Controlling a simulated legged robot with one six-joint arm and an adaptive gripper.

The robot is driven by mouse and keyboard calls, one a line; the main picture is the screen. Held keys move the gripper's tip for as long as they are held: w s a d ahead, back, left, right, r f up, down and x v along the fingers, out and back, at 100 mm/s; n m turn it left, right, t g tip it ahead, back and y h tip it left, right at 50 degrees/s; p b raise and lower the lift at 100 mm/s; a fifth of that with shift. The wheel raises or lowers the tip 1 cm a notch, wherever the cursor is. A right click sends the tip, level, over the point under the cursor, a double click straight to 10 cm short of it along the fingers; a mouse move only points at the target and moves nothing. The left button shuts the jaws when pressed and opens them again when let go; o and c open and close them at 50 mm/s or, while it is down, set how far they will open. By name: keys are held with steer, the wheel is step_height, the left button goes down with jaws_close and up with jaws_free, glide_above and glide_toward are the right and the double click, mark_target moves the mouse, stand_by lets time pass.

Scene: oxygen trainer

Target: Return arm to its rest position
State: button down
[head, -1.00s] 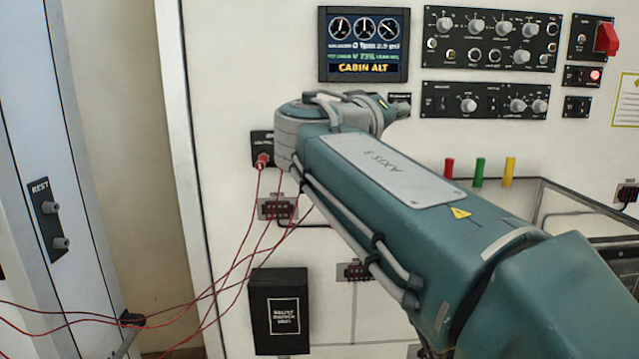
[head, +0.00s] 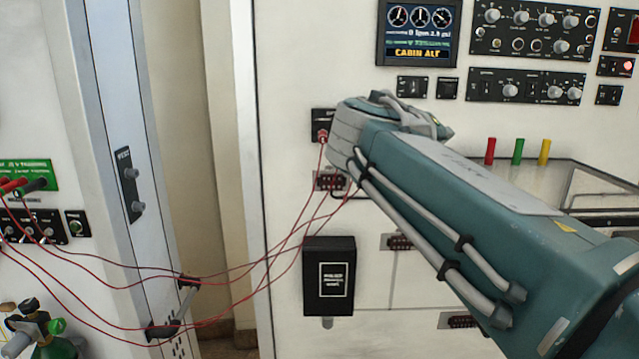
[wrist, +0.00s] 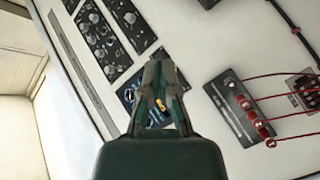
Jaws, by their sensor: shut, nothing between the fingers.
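My teal arm reaches from the lower right across the panel in the head view. Its end is bent away, so the fingers are hidden there. In the wrist view my gripper (wrist: 158,64) shows with its fingertips together and nothing between them. It is in front of the white panel, over part of the display screen. The rest bracket (head: 131,185), a dark plate marked REST with two pegs, is on the white post at the left. My gripper is well to the right of it in the head view.
A black box (head: 329,276) sits low on the panel. A green cylinder (head: 60,348) stands at lower left. Coloured pegs (head: 517,151) stand by the tray at right.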

steer(key=s+f+g+y, duration=0.2)
steer(key=s+f+y, duration=0.2)
steer(key=s+f, duration=0.3)
steer(key=s+a+f+g+y, duration=0.1)
steer(key=s+f+g+y, duration=0.1)
steer(key=s+f, duration=0.6)
steer(key=s+a+f+m+g+y, duration=0.1)
steer(key=s+f+y, duration=0.4)
steer(key=f, duration=1.2)
steer(key=s+g, duration=0.1)
steer(key=s, duration=0.2)
steer(key=shift+s+f+y, duration=0.15)
steer(key=shift+f+y, duration=0.1)
steer(key=shift+y, duration=0.05)
